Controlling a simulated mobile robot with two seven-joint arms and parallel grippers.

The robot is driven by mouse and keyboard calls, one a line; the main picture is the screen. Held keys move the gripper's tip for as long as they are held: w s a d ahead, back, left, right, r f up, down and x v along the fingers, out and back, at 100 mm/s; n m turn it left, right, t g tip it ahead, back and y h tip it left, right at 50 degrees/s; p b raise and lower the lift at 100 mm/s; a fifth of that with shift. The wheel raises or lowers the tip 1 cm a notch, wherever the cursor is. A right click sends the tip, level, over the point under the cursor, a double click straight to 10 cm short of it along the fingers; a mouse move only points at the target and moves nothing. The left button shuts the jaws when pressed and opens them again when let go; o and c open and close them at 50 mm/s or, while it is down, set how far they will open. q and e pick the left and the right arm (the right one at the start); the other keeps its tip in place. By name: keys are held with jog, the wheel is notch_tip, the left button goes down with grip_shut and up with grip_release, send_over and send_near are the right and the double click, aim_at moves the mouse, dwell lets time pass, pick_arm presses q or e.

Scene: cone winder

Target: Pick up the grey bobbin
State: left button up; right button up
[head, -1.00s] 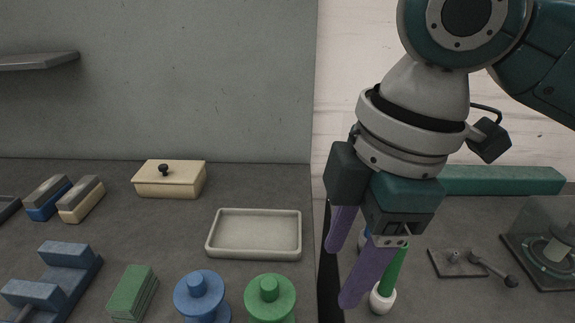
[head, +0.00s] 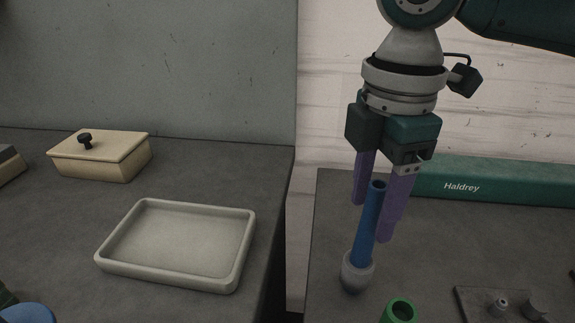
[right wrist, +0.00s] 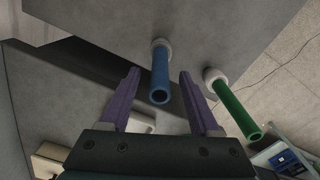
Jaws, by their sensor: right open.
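The grey bobbin, a grey rounded body with a tall blue tube rising from it (head: 357,271), stands slightly tilted on the right-hand table. My right gripper (head: 371,221) points down at the blue tube with its purple fingers open, nothing gripped. In the right wrist view the blue tube (right wrist: 160,76) appears between the two fingers, with a gap on each side. In the head view the tube's top overlaps the space between the fingers. My left gripper is not in view.
A green tube (head: 400,310) stands close by; in the wrist view it (right wrist: 235,106) is just right of the fingers. A green bar marked Haldrey (head: 480,184) lies behind. A pale tray (head: 246,255) and a lidded box (head: 105,165) sit on the left table, across a gap.

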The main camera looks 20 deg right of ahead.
aim_at(369, 226)
notch_tip(369, 226, down, 4)
jog(key=shift+d+f, duration=0.1)
grip_shut()
dwell(0.5)
